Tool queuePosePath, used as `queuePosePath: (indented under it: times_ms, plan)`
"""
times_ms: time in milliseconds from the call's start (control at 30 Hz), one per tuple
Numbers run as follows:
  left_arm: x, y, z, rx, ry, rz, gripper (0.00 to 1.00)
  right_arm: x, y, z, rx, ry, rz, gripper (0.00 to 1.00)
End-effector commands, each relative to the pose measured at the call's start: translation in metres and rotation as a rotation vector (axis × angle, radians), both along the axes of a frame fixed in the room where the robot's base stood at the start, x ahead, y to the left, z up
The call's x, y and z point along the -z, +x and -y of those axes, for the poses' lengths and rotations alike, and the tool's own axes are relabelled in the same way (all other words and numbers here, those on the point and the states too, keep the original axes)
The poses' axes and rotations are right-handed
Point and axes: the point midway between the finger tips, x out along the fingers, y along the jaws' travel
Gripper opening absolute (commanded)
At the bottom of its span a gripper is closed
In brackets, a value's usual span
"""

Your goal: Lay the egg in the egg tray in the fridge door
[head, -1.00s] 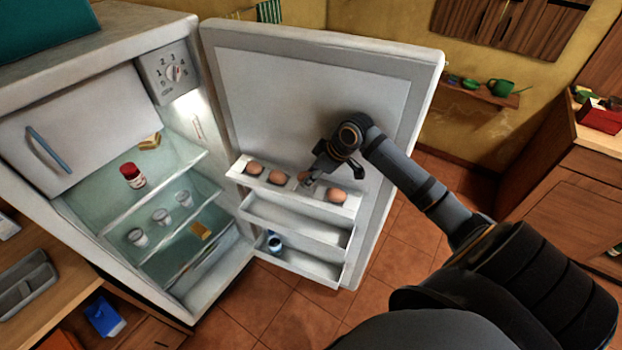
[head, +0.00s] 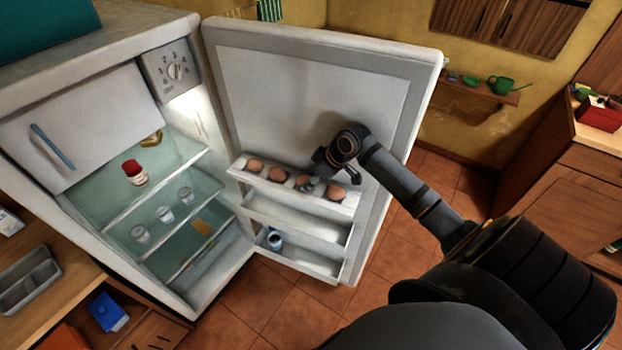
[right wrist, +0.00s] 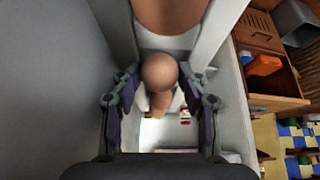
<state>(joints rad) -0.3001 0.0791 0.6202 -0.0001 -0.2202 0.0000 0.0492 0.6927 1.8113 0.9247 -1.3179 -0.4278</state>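The white egg tray (head: 262,181) runs along the top of the open fridge door's shelves and holds several brown eggs in a row. My right gripper (head: 322,182) is low over the tray's right part. In the right wrist view its fingers (right wrist: 162,88) stand apart on both sides of one egg (right wrist: 160,72), with gaps showing beside it. That egg appears to rest in the tray, between the rightmost egg (head: 335,192) and another egg (head: 277,174). The fingers partly hide it in the head view. My left gripper is not in view.
The fridge door (head: 310,90) stands wide open. Lower door shelves (head: 295,222) hold a small blue-grey item (head: 275,240). The fridge interior holds a red-lidded jar (head: 135,173) and several cups. A wooden counter (head: 70,285) is at left; floor is clear below the door.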

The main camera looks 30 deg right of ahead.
Motion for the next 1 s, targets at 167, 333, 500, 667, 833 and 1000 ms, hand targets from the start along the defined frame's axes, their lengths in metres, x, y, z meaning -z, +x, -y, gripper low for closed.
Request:
queuePosePath:
  times_ms: [167, 333, 500, 667, 833, 1000]
  plan:
    - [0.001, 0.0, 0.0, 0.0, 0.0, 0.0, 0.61, 0.008, -0.005, 0.002, 0.005, -0.001, -0.023, 0.61]
    - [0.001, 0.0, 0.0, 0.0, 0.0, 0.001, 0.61, 0.008, -0.005, 0.002, 0.004, -0.002, -0.022, 0.61]
    - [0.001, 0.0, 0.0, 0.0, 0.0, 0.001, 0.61, 0.007, -0.005, 0.002, 0.004, -0.002, -0.021, 0.61]
    - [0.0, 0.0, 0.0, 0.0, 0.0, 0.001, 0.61, 0.006, -0.005, 0.002, 0.004, -0.002, -0.021, 0.61]
    - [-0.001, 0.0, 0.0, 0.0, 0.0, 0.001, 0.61, -0.012, -0.007, 0.006, 0.003, -0.009, -0.016, 0.61]
    - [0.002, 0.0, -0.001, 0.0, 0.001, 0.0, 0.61, -0.041, -0.02, 0.015, 0.001, -0.013, -0.013, 0.61]
